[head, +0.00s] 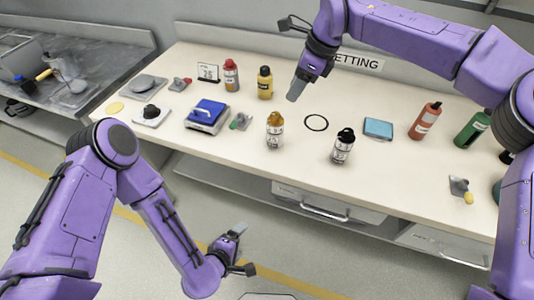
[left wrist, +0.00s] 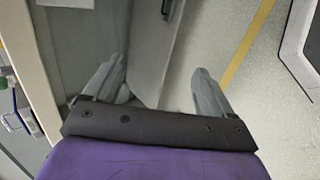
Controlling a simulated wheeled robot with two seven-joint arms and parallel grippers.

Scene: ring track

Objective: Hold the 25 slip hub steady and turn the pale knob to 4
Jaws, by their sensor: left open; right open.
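A small white card reading 25 (head: 208,72) stands at the back left of the table. A white block with a black knob (head: 151,115) and a blue-topped device (head: 207,114) are nearer the front. I cannot tell which is the hub or the pale knob. My left gripper (head: 246,249) is open and empty, low in front of the table; it also shows in the left wrist view (left wrist: 159,73). My right gripper (head: 289,58) is open and empty above the table's back middle.
Several bottles stand on the table (head: 285,185), among them an amber one (head: 275,130) and a black-capped one (head: 343,146). A black ring (head: 316,123) and a blue pad (head: 378,128) lie mid-table. A small fitting with a yellow knob (head: 461,189) is at right.

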